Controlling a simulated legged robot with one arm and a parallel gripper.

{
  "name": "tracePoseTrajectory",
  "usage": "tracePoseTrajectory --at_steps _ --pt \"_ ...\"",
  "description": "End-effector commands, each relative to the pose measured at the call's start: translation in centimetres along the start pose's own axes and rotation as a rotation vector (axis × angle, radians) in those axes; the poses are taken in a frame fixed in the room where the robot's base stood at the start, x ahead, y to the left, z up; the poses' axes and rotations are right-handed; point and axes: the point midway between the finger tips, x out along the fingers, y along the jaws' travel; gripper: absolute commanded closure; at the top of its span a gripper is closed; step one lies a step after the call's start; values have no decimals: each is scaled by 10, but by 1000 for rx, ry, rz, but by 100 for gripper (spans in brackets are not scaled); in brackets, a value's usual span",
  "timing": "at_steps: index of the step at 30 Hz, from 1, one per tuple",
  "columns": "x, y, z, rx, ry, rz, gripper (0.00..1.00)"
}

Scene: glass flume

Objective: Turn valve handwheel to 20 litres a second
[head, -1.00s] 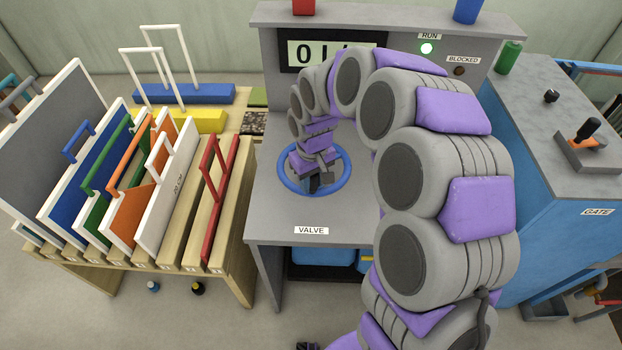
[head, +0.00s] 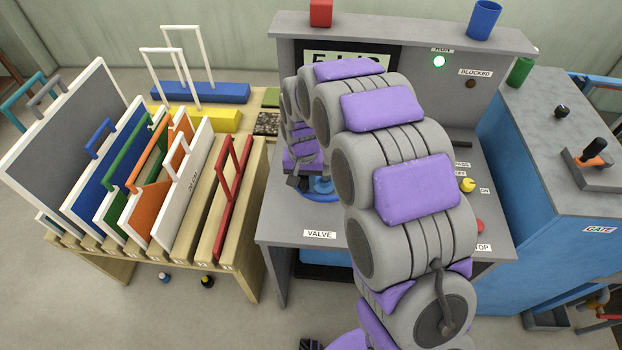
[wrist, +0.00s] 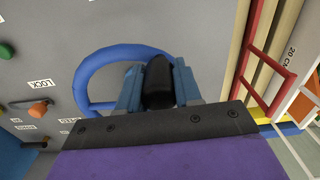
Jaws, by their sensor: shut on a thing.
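The blue valve handwheel (head: 318,196) lies on the grey console above the VALVE label (head: 319,234). My arm covers much of it. In the wrist view its blue rim (wrist: 84,80) curves left of and behind my jaws. My gripper (head: 296,182) is at the wheel's left side. In the wrist view my gripper (wrist: 158,88) is shut on a black upright knob (wrist: 158,80), which appears to be the wheel's handle. The display (head: 346,60) at the back is partly hidden by my arm, and its reading cannot be made out.
The green RUN lamp (head: 439,61) is lit; the BLOCKED lamp (head: 470,84) is dark. A yellow knob (head: 467,185) and a red button (head: 479,226) are on the console's right. A rack of panels (head: 190,262) stands close on the left, with a red frame (head: 232,185) nearest.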

Motion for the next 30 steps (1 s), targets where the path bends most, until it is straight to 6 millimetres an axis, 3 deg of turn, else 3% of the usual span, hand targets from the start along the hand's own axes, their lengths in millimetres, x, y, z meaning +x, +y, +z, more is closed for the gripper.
tracePoseTrajectory --at_steps 21,30 --pt "-2 -32 -46 642 0 1 100" --pt "-2 -36 -60 711 1 -1 100"
